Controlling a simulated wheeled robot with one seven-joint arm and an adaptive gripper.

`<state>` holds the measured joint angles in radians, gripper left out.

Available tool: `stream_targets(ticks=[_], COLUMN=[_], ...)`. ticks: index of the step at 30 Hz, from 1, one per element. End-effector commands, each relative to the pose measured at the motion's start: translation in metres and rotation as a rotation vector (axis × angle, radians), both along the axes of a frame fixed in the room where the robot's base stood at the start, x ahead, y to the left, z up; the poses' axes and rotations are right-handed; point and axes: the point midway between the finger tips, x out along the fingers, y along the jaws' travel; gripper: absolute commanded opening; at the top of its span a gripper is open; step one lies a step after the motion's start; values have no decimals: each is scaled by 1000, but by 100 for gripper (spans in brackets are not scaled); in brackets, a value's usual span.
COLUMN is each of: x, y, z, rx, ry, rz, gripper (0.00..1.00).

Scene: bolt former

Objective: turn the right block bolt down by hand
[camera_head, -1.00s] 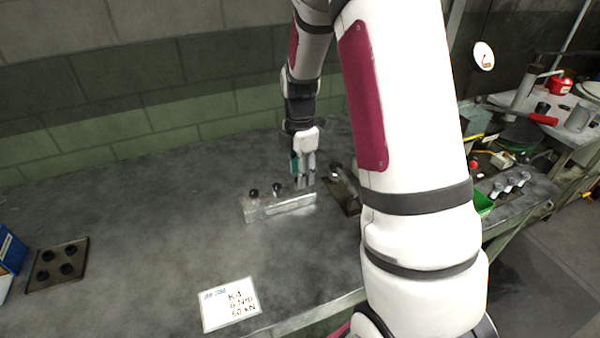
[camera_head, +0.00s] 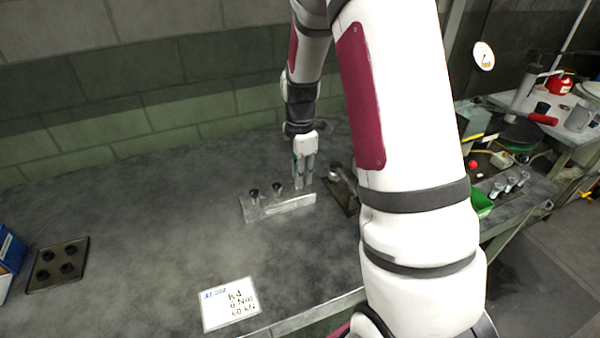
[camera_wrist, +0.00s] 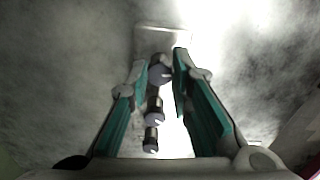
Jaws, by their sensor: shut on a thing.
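The metal block (camera_head: 280,208) lies on the bench in the head view, with dark-headed bolts along it. The left block bolt (camera_head: 254,194) and the middle block bolt (camera_head: 277,188) stand clear of my gripper. My gripper (camera_head: 304,186) points down at the block's right end and hides the right bolt there. In the wrist view the block (camera_wrist: 165,38) runs between my teal-padded fingers. The right block bolt (camera_wrist: 160,70) is between the fingertips (camera_wrist: 160,64), and my gripper is shut on it. How deep the bolt sits cannot be told.
A dark plate (camera_head: 340,190) with a fitting lies just right of the block. A dark four-post plate (camera_head: 57,264) and a handwritten card (camera_head: 230,304) lie farther left and in front. A green bin (camera_head: 481,204) stands right of my arm.

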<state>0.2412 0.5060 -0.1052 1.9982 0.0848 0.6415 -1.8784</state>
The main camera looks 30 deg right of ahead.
Motion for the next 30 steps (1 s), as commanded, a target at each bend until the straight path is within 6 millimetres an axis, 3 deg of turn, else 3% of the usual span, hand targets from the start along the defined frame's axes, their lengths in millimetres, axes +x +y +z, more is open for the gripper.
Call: stream_targets(ticks=[8,30], x=[-1,-2], y=[0,2], z=[1,1], rx=[1,1], ry=[0,-2], rz=[-170,-866], gripper=[0,0])
